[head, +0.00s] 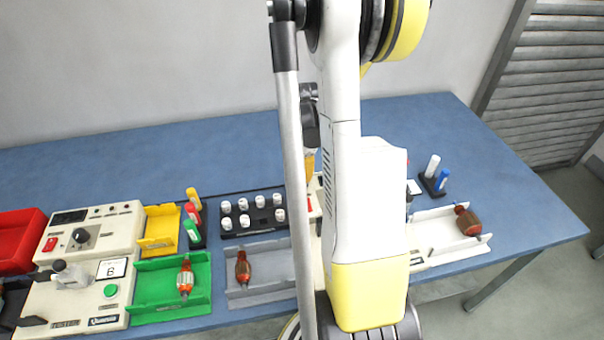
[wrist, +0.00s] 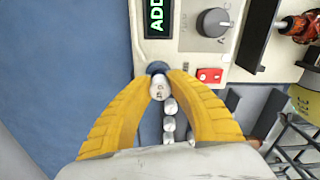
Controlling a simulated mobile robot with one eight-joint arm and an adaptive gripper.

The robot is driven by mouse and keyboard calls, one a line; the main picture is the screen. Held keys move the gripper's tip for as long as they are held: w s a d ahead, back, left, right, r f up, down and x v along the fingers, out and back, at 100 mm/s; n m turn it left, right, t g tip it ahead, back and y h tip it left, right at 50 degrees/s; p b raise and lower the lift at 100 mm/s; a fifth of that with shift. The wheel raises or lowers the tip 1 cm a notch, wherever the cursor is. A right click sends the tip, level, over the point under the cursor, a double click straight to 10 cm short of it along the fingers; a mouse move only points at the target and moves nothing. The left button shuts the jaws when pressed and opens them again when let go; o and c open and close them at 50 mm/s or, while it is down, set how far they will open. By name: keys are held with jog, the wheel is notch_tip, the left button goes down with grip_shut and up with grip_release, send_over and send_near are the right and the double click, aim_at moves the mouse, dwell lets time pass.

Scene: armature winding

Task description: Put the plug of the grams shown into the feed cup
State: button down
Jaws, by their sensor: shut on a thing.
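In the wrist view my gripper (wrist: 161,84) has its yellow fingers closed around a white plug (wrist: 160,92) with a small dark marking I cannot read for certain. A dark round cup (wrist: 157,67) shows just beyond the fingertips, at the edge of the pale machine panel. The plug overlaps the cup in this view; I cannot tell whether it is above it or partly in it. A display (wrist: 157,17) reads "ADD" in green; the rest is cut off. In the head view my arm hides the cup and most of the gripper.
A black rack (head: 250,228) holds several white plugs. The panel has a dark knob (wrist: 213,22) and a red switch (wrist: 209,75). A green tray (head: 150,285), a grey tray (head: 272,262) and a white tray (head: 440,228) hold armatures. The back of the blue table is clear.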

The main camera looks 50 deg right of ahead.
jog(key=shift+f, duration=0.1)
dwell(0.3)
jog(key=c, duration=1.3)
grip_release()
jog(key=shift+o, duration=0.2)
